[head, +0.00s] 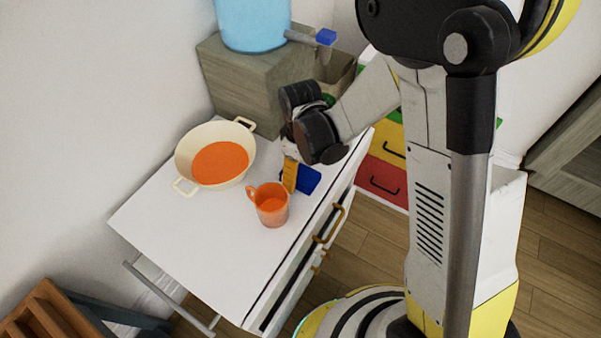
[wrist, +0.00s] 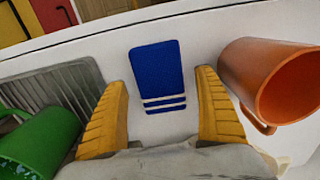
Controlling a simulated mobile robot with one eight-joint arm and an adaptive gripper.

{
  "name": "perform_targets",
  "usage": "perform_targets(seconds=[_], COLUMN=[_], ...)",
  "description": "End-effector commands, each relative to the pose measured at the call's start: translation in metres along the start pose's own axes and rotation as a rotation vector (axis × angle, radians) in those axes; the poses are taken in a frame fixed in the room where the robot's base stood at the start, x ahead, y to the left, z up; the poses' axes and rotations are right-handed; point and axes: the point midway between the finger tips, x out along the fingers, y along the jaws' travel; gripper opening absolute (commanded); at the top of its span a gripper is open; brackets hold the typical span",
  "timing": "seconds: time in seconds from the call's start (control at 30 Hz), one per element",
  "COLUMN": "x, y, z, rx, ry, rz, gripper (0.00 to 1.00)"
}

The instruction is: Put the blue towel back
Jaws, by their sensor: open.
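The blue towel (wrist: 155,72) lies flat on the white cabinet top (head: 165,220), with two white stripes near one end in the wrist view. In the head view the towel (head: 308,180) is partly hidden by my gripper (head: 290,176). My gripper also shows in the wrist view (wrist: 162,108), its yellow fingers open and spread to either side of the towel's striped end. Nothing is between the fingers except the view of the towel beyond. I cannot tell the exact height of the fingertips above the surface.
An orange mug (head: 271,204) stands close beside the towel, and in the wrist view the mug (wrist: 268,82) is right of the fingers. A green object (wrist: 38,145) and a grey ribbed piece (wrist: 62,88) are at left. A cream pan (head: 215,155) sits farther left in the head view.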

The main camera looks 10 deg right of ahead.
Motion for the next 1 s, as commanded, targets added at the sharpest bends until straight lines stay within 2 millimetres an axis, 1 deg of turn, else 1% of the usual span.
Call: perform_targets(seconds=[0.03,0.1,0.2,0.33,0.4,0.5,0.67,0.73,0.77,0.87,0.97,1.0], x=[-0.016,-0.034,-0.057,-0.082,-0.091,-0.100,-0.104,-0.109,-0.113,-0.137,-0.172,-0.185], y=[0.000,0.000,0.000,0.000,0.000,0.000,0.000,0.001,0.002,0.007,0.012,0.013], z=[0.001,0.000,0.000,0.000,0.000,0.000,0.001,0.003,0.005,0.018,0.040,0.051], rx=[0.000,0.000,0.000,0.000,0.000,0.000,0.002,0.016,0.029,0.104,0.221,0.275], ry=[0.000,0.000,0.000,0.000,0.000,0.000,0.001,0.009,0.015,0.057,0.126,0.157], rz=[0.000,0.000,0.000,0.000,0.000,0.000,0.001,0.006,0.011,0.039,0.082,0.101], gripper=[0.81,0.81,0.81,0.81,0.81,0.81,0.81,0.81,0.81,0.81,0.81,0.81])
